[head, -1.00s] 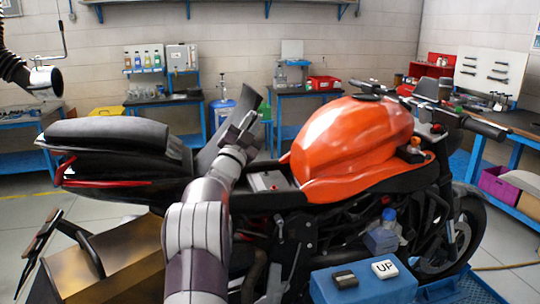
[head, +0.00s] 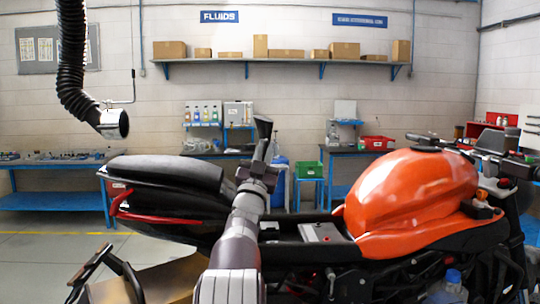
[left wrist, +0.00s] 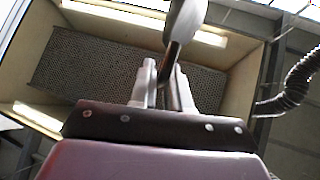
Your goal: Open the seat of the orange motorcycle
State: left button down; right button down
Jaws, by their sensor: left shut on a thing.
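The orange motorcycle (head: 405,190) stands side-on in the head view, with its tank at the right and its black tail at the left. Its black seat (head: 264,128) is raised and seen nearly edge-on, standing close to upright. The bay below is uncovered and shows a grey box (head: 322,232). My left gripper (head: 260,170) is shut on the seat's edge. In the left wrist view the fingers (left wrist: 167,88) close around a dark edge of the seat (left wrist: 186,25). The exact contact is small and partly hidden. My right gripper is not in view.
A black exhaust hose (head: 74,60) hangs at the upper left, clear of the seat. Blue benches (head: 50,200) and a shelf with boxes (head: 280,61) line the back wall. The space above the raised seat is free.

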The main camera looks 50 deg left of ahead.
pick_arm(q)
jog(key=c, duration=1.3)
grip_release()
jog(key=shift+s, duration=0.1)
jog(key=shift+o, duration=0.2)
jog(key=shift+s+a, duration=0.1)
jog(key=shift+s, duration=0.05)
jog(key=shift+f, duration=0.15)
jog(key=b+v, duration=0.5)
jog(key=v, duration=0.7)
jog(key=shift+s+d+b, duration=0.2)
jog(key=shift+b, duration=0.15)
